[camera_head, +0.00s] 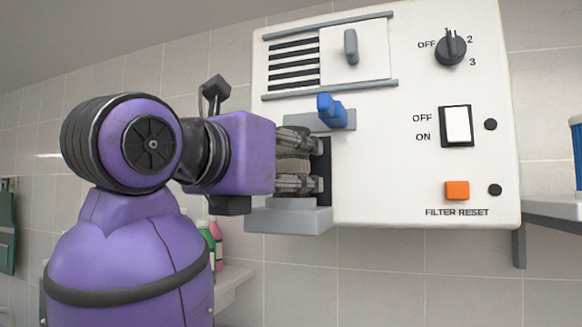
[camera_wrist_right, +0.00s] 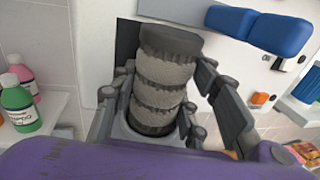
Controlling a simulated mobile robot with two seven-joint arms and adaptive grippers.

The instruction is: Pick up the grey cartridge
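The grey cartridge (camera_wrist_right: 165,80), a ribbed cylinder with a dark end, stands between the fingers of my right gripper in the right wrist view. The fingers flank it closely on both sides; I cannot tell whether they press on it. In the head view my right gripper (camera_head: 298,163) is at the lower left of a white wall unit (camera_head: 390,150), in front of a black recess (camera_head: 324,172). The cartridge (camera_head: 291,163) shows only partly there, between the upper and lower fingers. My left gripper is not in view.
A blue handle (camera_head: 335,110) juts out just above the gripper, and a grey ledge (camera_head: 288,218) lies just below. The panel has a dial (camera_head: 451,48), a rocker switch (camera_head: 457,126) and an orange button (camera_head: 457,190). Bottles (camera_wrist_right: 20,102) stand on a shelf at left.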

